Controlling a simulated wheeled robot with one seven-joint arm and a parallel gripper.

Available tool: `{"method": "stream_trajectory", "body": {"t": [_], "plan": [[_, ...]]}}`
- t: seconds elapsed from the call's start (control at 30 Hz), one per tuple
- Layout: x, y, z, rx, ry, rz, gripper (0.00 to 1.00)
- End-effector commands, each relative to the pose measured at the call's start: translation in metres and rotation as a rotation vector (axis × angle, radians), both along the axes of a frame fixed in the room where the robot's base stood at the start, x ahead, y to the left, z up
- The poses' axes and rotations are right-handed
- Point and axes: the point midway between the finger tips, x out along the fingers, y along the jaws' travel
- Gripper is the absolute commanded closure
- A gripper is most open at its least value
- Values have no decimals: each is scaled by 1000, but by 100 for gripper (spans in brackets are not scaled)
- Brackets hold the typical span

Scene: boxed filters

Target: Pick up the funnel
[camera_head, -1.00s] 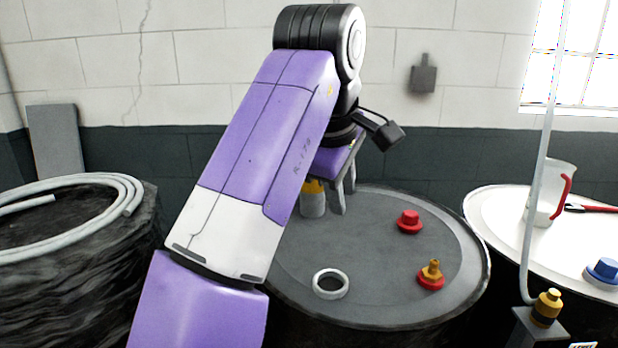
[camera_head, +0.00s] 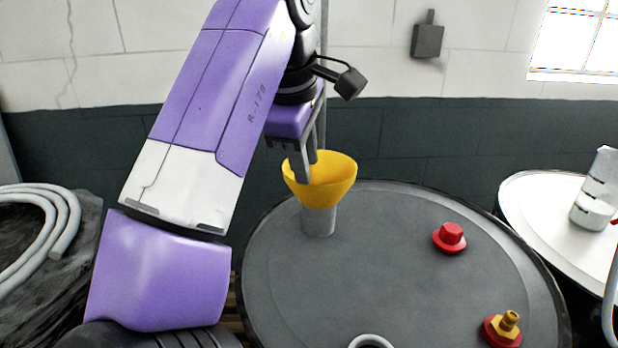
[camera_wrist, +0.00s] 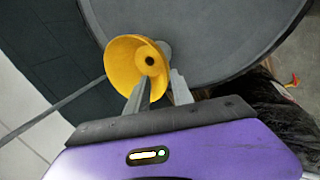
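The yellow funnel (camera_head: 330,188) stands mouth up on a short grey cylinder (camera_head: 318,222) near the far-left edge of the dark drum lid. My gripper (camera_head: 308,172) points down at the funnel's left side, its fingers overlapping the mouth. In the wrist view the funnel (camera_wrist: 122,62) shows its open bowl and dark hole. There, the fingers of my gripper (camera_wrist: 160,78) are apart, one across the bowl and the other just outside the near right rim. I cannot tell whether either finger touches the funnel.
The drum lid (camera_head: 400,270) also bears a red cap (camera_head: 450,237), a brass fitting on a red base (camera_head: 503,328) and a pale ring (camera_head: 371,342). A white-topped drum (camera_head: 540,205) with a clear jug (camera_head: 597,190) stands right. A coiled hose (camera_head: 60,215) lies left.

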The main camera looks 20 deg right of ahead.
Motion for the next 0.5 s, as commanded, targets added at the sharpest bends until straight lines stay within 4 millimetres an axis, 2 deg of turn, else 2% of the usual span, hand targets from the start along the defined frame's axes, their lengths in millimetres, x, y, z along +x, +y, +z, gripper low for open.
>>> {"method": "stream_trajectory", "body": {"t": [0.37, 0.5], "plan": [[7, -6, -33, 0, 1, 1, 72], [9, -8, -53, 1, 2, 1, 72]]}}
